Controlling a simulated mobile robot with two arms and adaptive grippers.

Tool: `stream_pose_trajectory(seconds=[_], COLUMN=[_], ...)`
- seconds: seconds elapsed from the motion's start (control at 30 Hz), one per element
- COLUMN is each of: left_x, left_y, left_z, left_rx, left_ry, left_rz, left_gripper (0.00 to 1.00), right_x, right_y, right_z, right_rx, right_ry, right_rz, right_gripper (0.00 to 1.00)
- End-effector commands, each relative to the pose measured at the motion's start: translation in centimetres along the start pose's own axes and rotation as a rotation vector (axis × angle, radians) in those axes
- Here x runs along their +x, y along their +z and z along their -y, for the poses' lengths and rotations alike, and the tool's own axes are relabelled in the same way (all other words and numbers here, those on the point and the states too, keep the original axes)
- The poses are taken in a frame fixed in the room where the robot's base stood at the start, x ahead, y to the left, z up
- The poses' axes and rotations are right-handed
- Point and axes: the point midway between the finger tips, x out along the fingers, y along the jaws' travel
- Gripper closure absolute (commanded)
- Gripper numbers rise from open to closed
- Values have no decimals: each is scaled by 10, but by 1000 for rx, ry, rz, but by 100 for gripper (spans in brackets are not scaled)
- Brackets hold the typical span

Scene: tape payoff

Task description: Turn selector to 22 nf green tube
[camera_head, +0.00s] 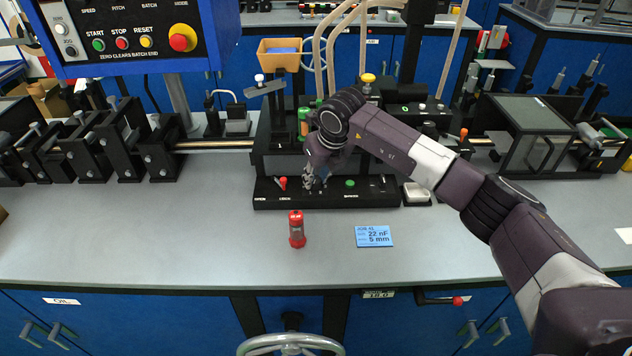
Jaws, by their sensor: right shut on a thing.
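My right gripper (316,181) reaches in from the right and is shut at the black selector base (375,196) in the middle of the bench. What it holds is mostly hidden by its fingers; it sits between a red-tipped lever (282,183) and a green button (350,183). A green tube (303,122) stands behind the gripper, partly covered by my arm. A blue job card (375,236) reading 22 nF, 5 mm lies on the bench in front. My left gripper is not in view.
A control panel (130,32) hangs at the upper left. Black clamp units (90,145) line the left side, and a clear-sided box (525,130) stands at right. The front bench is mostly free.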

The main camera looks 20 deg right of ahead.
Motion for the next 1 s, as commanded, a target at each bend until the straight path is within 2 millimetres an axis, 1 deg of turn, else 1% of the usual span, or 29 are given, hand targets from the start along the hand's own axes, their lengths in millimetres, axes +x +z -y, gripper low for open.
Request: stream_pose_trajectory(seconds=[0.03,0.1,0.4,0.7,1.0], left_x=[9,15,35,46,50], left_y=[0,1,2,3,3], left_z=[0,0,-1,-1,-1], left_rx=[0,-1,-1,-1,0], left_ry=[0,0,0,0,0], left_rz=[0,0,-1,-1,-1], left_gripper=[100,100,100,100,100], right_x=[3,4,2,1,1], right_y=[0,-1,1,2,3], right_z=[2,3,4,4,5], right_rx=[-35,-93,-354,-582,-722], right_ry=[14,38,147,242,298], right_rz=[4,3,3,3,2], right_gripper=[100,100,100,100,100])
